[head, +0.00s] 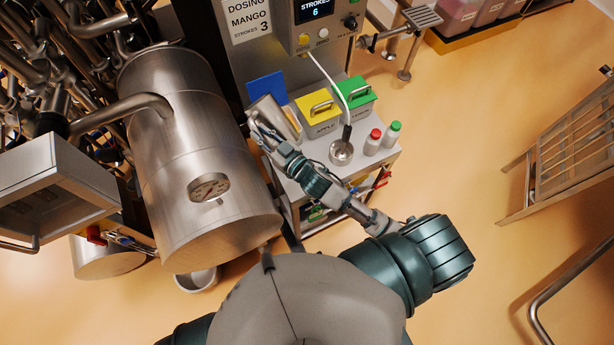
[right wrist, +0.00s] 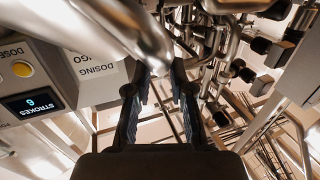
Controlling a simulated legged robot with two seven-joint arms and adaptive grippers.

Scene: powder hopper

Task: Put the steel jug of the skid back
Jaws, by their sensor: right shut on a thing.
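The steel jug (head: 268,113) is in my right gripper (head: 259,130). It is tilted, at the left edge of the skid's pale top (head: 313,153), in front of a blue plate. I cannot tell whether it touches the top. In the right wrist view the jug (right wrist: 110,28) is a large blurred metal shape across the upper left. The two dark fingers of the right gripper (right wrist: 162,78) reach up to its lower end. My left gripper is not in view.
The blue plate (head: 267,88), yellow box (head: 320,112) and green box (head: 357,92) stand along the skid. A small steel cup (head: 341,152) and two capped bottles (head: 373,142) are right of the gripper. A big steel tank (head: 195,150) is close on the left.

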